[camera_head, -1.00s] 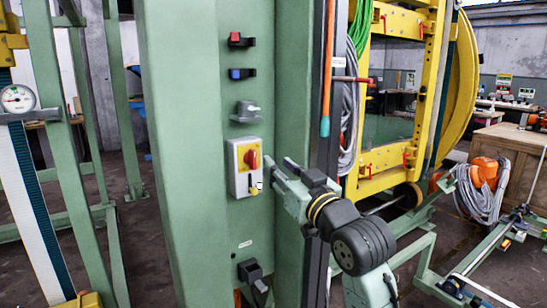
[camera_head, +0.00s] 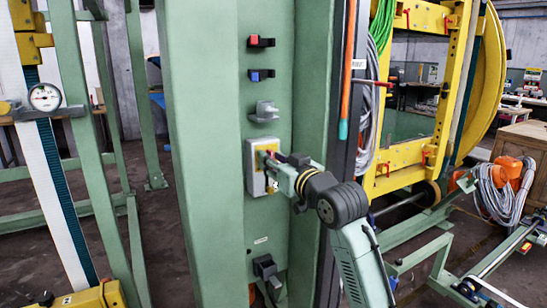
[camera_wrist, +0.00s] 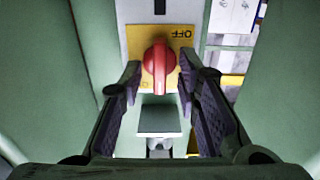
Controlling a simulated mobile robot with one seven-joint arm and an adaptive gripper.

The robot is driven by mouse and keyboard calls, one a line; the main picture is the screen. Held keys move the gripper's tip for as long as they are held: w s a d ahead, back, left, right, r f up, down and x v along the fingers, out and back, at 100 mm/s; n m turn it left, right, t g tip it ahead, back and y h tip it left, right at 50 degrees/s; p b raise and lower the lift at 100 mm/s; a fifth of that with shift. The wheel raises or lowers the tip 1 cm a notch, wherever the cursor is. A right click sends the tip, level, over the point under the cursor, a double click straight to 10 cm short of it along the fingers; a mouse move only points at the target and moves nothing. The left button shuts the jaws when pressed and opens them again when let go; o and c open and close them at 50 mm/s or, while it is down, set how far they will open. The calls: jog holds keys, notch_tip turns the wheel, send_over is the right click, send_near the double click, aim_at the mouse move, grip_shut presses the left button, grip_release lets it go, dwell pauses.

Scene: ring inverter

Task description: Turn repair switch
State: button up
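The repair switch is a red rotary knob (camera_wrist: 159,68) on a yellow plate (camera_wrist: 183,38) marked OFF, fixed to a light grey box (camera_head: 256,187) on the green column. In the wrist view the knob stands upright between the two dark fingers of my gripper (camera_wrist: 158,80). The fingers are open, one on each side, with a visible gap to the knob. In the head view my gripper (camera_head: 275,160) is at the box and covers most of the knob.
Above the box, the column (camera_head: 218,120) carries a red-tipped block (camera_head: 261,41), a blue-tipped block (camera_head: 261,75) and a grey bracket (camera_head: 263,112). A black fitting (camera_head: 265,268) sits below. An orange rod (camera_head: 345,75) and cables hang to the right.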

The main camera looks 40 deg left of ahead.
jog(key=shift+a, duration=0.15)
jog(key=shift+c, duration=0.4)
grip_shut()
